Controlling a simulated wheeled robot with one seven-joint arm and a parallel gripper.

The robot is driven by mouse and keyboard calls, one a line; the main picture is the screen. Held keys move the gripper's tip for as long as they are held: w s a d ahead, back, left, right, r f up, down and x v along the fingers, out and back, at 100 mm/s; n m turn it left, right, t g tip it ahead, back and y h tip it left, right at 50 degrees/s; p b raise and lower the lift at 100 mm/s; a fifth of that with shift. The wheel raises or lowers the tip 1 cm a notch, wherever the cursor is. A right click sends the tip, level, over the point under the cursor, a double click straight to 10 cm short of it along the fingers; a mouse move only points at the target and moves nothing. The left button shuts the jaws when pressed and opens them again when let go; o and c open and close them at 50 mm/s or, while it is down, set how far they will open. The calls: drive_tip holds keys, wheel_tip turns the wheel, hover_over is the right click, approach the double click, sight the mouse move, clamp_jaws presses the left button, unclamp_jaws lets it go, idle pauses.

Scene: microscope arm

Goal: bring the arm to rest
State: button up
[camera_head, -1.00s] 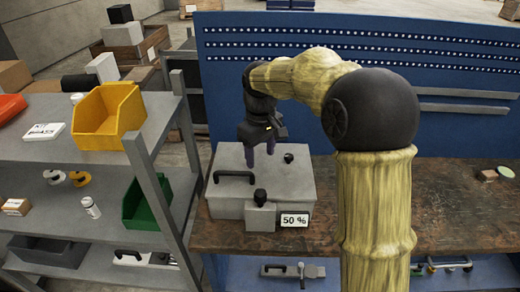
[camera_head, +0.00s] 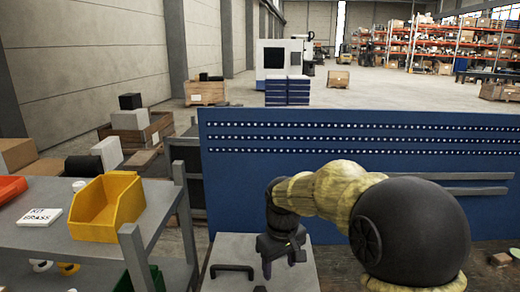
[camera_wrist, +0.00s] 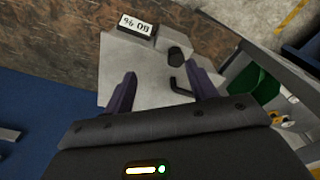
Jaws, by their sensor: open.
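My gripper (camera_head: 281,262) hangs at the end of my arm over the grey box (camera_head: 236,247) on the workbench. In the wrist view its two dark purple fingers (camera_wrist: 162,92) stand apart with nothing between them, so it is open and empty. The fingers look above the box. In the head view the lower part of the box is cut off by the frame edge.
A blue perforated panel (camera_head: 330,165) stands behind the bench. At left a grey shelf (camera_head: 160,225) carries a yellow bin (camera_head: 107,207) and a white kit card (camera_head: 40,217). The wrist view shows a green bin (camera_wrist: 254,85) at right. Open hall floor lies beyond the panel.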

drive_tip(key=s+d+f+m+t, duration=0.1)
drive_tip(key=s+d+f+m, duration=0.2)
drive_tip(key=s+d, duration=0.2)
drive_tip(key=s+d+f+m, duration=0.3)
drive_tip(key=s+d+f, duration=0.1)
drive_tip(key=s, duration=0.5)
drive_tip(key=shift+s+d+f+t, duration=0.3)
drive_tip(key=shift+s+d+t, duration=0.1)
drive_tip(key=shift+d, duration=0.35)
idle(0.9)
